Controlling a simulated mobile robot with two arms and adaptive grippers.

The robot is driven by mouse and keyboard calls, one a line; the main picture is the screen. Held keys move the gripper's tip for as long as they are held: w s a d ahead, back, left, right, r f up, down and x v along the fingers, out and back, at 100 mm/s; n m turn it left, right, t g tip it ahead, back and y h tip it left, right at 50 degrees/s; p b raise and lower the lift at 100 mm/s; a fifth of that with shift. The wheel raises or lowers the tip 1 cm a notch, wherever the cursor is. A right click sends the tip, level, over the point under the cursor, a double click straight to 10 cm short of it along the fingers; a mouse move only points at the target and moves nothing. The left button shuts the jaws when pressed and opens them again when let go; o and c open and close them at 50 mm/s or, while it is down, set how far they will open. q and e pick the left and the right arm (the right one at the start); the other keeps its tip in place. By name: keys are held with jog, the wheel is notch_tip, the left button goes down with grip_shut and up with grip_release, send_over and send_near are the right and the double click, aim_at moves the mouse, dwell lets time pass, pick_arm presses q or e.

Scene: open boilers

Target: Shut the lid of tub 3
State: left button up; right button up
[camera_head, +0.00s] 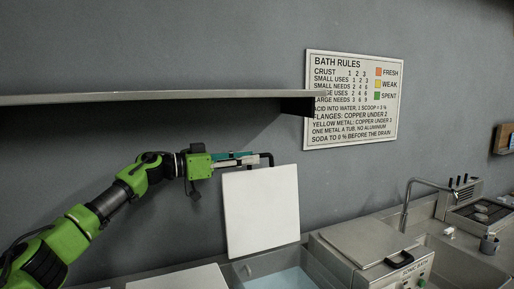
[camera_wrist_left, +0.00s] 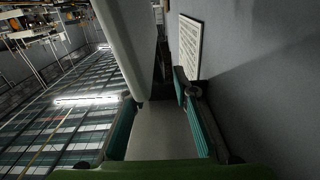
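A white square lid (camera_head: 260,210) stands raised, nearly upright, behind an open tub (camera_head: 285,277) of pale blue liquid. A black bar handle (camera_head: 264,158) shows at the lid's top edge. My left gripper (camera_head: 246,160) is at that top edge, close to the handle; whether it touches is not clear. In the left wrist view my left gripper (camera_wrist_left: 156,98) has its teal fingers apart, with a grey surface seen between them. No tub number is readable. My right gripper is not in view.
A long shelf (camera_head: 160,97) runs along the wall above my left arm. A rules board (camera_head: 352,100) hangs on the wall. A closed metal bath unit (camera_head: 366,243) with a black handle stands right of the tub, then a sink (camera_head: 455,265) with a tap (camera_head: 407,200).

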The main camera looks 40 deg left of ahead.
pick_arm(q)
jog(key=shift+p+x, duration=0.35)
jog(key=shift+x, duration=0.9)
jog(key=shift+w+d, duration=0.2)
jog(key=shift+w, duration=0.2)
grip_shut()
jog(key=shift+d, duration=0.15)
